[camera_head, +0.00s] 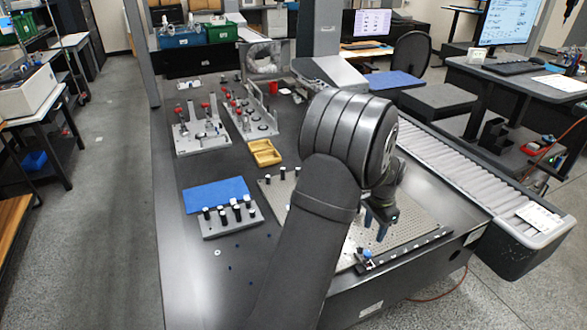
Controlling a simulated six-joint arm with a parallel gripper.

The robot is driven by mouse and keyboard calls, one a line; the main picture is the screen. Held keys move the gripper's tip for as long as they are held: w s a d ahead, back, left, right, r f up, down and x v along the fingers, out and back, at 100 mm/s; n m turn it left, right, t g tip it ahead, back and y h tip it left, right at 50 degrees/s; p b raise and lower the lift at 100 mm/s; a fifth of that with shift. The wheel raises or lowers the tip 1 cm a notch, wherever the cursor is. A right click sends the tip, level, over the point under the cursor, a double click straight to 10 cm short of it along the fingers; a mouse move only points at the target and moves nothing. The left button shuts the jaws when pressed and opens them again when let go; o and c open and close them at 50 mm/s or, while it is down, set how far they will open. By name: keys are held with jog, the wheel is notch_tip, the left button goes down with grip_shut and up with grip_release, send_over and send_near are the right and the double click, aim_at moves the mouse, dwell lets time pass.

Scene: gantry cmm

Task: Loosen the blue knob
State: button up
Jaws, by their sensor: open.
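A small blue knob (367,255) sits on a small fixture near the front edge of the perforated metal plate (413,225). My gripper (376,228) points downward above the plate, a little above and to the right of the knob in the picture. Its two blue fingers are apart, with nothing seen between them. It does not appear to touch the knob. My arm hides much of the plate's middle and left part.
A grey block with black-topped pins (230,221) stands left of my arm, in front of a blue mat (215,195). A yellow tray (264,153) and fixtures with red clamps (201,132) lie farther back. A roller conveyor (455,170) runs along the right.

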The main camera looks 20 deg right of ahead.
notch_tip(320, 180, down, 2)
jog(key=shift+f, duration=0.1)
notch_tip(320, 180, up, 11)
jog(key=w+a, duration=0.7)
jog(key=w, duration=0.5)
jog(key=w+a, duration=0.7)
jog(key=w, duration=0.6)
jog(key=shift+w+a, duration=0.2)
jog(key=shift+a, duration=0.05)
jog(key=shift+f, duration=0.1)
